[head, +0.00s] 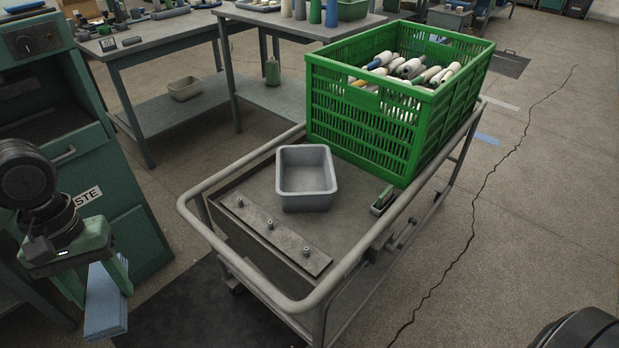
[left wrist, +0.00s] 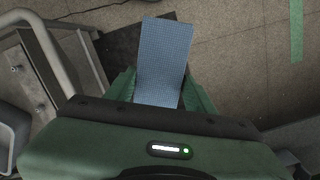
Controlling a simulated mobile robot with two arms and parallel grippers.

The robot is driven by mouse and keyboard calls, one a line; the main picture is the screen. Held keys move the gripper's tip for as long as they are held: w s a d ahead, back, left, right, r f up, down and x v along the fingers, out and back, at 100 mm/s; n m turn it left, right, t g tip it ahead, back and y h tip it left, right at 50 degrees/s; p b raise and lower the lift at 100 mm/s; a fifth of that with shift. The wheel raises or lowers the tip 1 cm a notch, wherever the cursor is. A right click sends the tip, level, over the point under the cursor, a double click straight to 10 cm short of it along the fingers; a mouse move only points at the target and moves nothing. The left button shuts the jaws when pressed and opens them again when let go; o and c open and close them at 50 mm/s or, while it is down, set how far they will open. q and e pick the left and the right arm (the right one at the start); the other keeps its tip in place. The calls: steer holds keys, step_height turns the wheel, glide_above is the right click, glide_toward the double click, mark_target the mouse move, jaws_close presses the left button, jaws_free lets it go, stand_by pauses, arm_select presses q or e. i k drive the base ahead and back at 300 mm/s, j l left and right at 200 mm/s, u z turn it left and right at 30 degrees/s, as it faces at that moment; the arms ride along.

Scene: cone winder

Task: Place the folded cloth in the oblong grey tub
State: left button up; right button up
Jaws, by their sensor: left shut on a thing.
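The folded cloth (head: 104,304) is a blue, flat strip in my left gripper (head: 112,268). The gripper is shut on it, and the cloth hangs down over the floor, left of the trolley. In the left wrist view the cloth (left wrist: 164,60) sticks out from between the green fingers (left wrist: 160,95). The oblong grey tub (head: 306,178) stands on the trolley deck, upright and empty, well to the right of the left gripper. My right gripper is not in view; only a dark part of me shows at the bottom right.
The trolley (head: 232,258) has a raised tube rail around its deck. A big green crate (head: 365,120) full of bobbins stands behind the tub. A metal plate with studs (head: 275,232) lies in front of it. A green cabinet (head: 125,220) stands close behind the left gripper.

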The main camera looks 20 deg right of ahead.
mark_target(304, 187)
steer(key=i+l, duration=0.1)
steer(key=l, duration=0.3)
steer(key=i+l, duration=0.15)
steer(key=l, duration=0.25)
steer(key=i+l, duration=0.1)
steer(key=l, duration=0.25)
steer(key=i+l, duration=0.15)
steer(key=l, duration=0.25)
steer(key=i+l, duration=0.1)
steer(key=l, duration=0.3)
steer(key=i+l, duration=0.1)
steer(key=l, duration=0.3)
steer(key=i+l, duration=0.15)
steer(key=l, duration=0.2)
